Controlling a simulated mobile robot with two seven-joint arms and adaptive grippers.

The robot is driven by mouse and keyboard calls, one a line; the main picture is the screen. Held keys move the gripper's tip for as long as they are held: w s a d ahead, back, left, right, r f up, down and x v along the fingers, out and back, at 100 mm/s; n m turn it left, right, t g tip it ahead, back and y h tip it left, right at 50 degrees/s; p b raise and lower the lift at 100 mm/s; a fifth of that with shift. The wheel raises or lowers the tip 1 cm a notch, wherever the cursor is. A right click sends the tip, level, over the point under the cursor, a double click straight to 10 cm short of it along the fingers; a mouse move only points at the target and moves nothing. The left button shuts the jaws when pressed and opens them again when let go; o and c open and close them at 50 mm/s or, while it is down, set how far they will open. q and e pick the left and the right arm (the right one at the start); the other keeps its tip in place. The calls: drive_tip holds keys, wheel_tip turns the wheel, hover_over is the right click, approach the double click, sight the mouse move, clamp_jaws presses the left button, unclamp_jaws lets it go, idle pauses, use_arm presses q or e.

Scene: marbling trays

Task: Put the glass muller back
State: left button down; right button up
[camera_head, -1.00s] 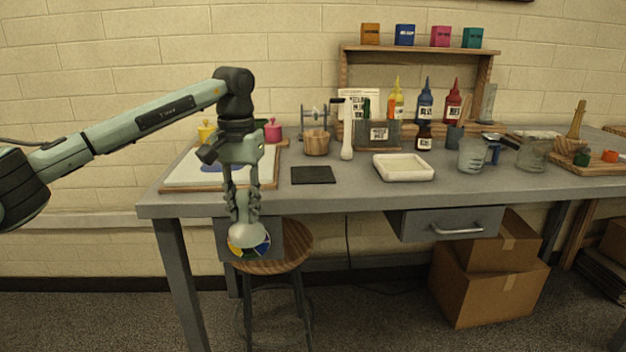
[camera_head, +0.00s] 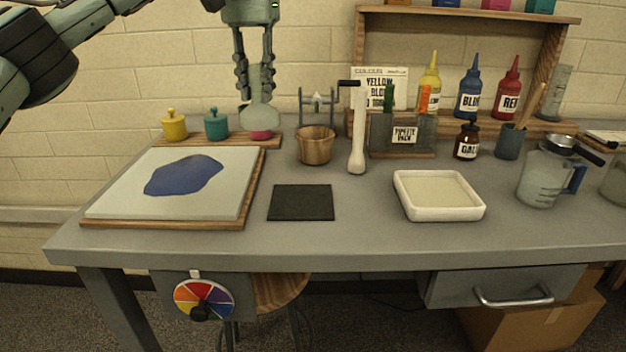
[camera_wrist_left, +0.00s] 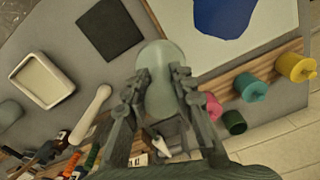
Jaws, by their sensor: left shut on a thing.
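The glass muller (camera_head: 260,118), pale green and translucent, hangs base-down from my left gripper (camera_head: 256,92), above the back left of the table. My left gripper is shut on its upper part. In the left wrist view the muller (camera_wrist_left: 160,62) shows between the fingers of the gripper (camera_wrist_left: 157,88). In the head view it covers most of a pink pot (camera_head: 261,134); I cannot tell how far apart they are. A dark square mat (camera_head: 301,202) lies bare on the table. My right gripper is not in view.
A pale slab (camera_head: 120,200) with blue paint lies at left. Yellow (camera_head: 174,127) and teal (camera_head: 216,127) pots stand behind it. A wooden bowl (camera_head: 315,147), a white pestle-like tool (camera_head: 357,140) and a white tray (camera_head: 462,211) stand to the right. The table's front strip is clear.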

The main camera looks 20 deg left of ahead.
use_arm(q)
drive_tip(key=shift+w+d, duration=0.15)
drive_tip(key=s+d+f, duration=0.2)
drive_tip(key=d+f, duration=0.1)
drive_tip(key=s+d+f+b, duration=0.1)
drive_tip(key=s+d+f, duration=0.1)
drive_tip(key=d+f, duration=0.1)
drive_tip(key=s+d+f+b, duration=0.1)
drive_tip(key=s+d+f, duration=0.1)
drive_tip(key=d+f, duration=0.1)
drive_tip(key=shift+s+d+f, duration=0.25)
drive_tip(key=shift+f, duration=0.55)
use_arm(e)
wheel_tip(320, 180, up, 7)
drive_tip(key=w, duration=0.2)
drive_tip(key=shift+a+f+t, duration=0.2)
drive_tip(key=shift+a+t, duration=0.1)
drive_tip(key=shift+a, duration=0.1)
use_arm(q)
drive_tip(key=shift+b, duration=0.3)
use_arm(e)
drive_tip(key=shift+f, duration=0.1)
